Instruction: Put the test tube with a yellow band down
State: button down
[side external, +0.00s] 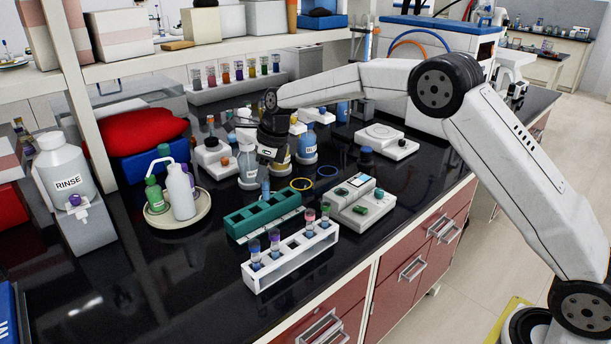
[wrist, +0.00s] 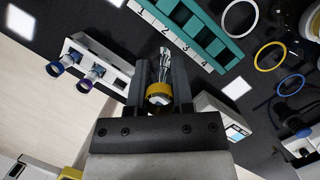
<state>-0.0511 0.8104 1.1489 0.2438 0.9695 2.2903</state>
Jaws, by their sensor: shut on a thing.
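My gripper (wrist: 160,82) is shut on the test tube with a yellow band (wrist: 159,94). In the wrist view the tube sits between the two fingers, with its yellow band toward the camera and its clear glass pointing away. I cannot tell whether the tube touches the rack.
A white rack (side external: 291,261) with several capped tubes stands in front of the green rack. A white device (side external: 362,200) is to its right. Yellow (side external: 301,184) and blue (side external: 327,170) rings lie behind. Bottles (side external: 247,167) stand close behind my gripper.

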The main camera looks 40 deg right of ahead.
jog(key=w+f, duration=0.4)
jog(key=f, duration=0.1)
jog(key=shift+w+a+f, duration=0.2)
jog(key=shift+w+f, duration=0.05)
jog(key=shift+w, duration=0.05)
jog(key=shift+f, duration=0.1)
jog(key=shift+d+x, duration=0.15)
jog(key=shift+x, duration=0.65)
jog(key=shift+d+x, duration=0.2)
jog(key=shift+x, duration=0.6)
jog(key=shift+s+f, duration=0.15)
jog(key=shift+f, duration=0.1)
jog(key=shift+c, duration=2.4)
grip_release()
jog(key=shift+r, duration=0.2)
jog(key=v, duration=1.2)
